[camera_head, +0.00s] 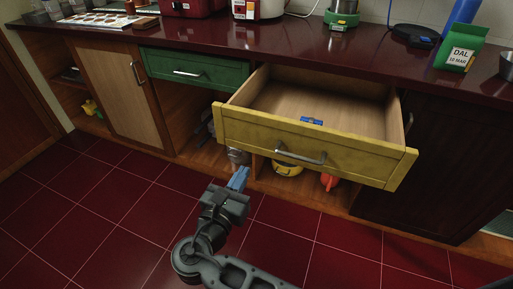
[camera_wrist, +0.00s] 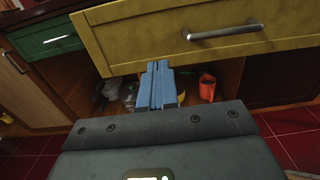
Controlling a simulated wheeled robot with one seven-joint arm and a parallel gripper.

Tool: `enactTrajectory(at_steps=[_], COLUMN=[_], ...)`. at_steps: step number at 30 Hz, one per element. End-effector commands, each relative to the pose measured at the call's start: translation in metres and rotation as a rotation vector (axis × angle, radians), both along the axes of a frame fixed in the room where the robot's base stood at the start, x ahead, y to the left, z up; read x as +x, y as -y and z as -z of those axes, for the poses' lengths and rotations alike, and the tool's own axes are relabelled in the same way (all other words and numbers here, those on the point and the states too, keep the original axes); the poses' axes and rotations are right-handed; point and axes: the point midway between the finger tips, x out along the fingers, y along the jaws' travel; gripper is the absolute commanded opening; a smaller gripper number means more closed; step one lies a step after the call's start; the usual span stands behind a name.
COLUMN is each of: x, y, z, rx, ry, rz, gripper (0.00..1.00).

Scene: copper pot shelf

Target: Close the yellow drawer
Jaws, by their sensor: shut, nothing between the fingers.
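The yellow drawer (camera_head: 345,158) is pulled far out from the counter in the head view, with a blue item (camera_head: 311,121) inside it. Its front carries a metal bar handle (camera_head: 301,154). The drawer front also fills the top of the wrist view (camera_wrist: 175,35), with the handle (camera_wrist: 225,32) right of centre. My gripper (camera_head: 239,178) is shut and empty, its blue fingers pressed together. In the head view it appears below and left of the handle. In the wrist view the fingertips (camera_wrist: 159,66) appear just under the drawer front's lower edge; I cannot tell whether they touch it.
A shut green drawer (camera_head: 194,70) is left of the yellow one. Below are open shelves with a yellow item (camera_head: 287,168) and a red-orange item (camera_head: 329,181). The dark red counter (camera_head: 300,45) holds a green DAL packet (camera_head: 461,50). The tiled floor in front (camera_head: 95,220) is clear.

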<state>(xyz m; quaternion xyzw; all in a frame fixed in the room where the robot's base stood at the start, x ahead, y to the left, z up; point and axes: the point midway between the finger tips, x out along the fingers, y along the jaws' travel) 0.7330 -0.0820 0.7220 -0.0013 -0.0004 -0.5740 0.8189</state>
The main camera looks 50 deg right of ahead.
Motion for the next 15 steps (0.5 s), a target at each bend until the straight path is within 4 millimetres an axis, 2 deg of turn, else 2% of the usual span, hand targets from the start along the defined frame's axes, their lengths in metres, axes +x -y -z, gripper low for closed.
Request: enactTrajectory(at_steps=[6,15], x=[0.014,0.032], y=[0.043,0.091], z=[0.001,0.002], rx=[0.002,0.003], ry=[0.000,0.001], rz=[0.005,0.003], gripper=[0.00,0.00])
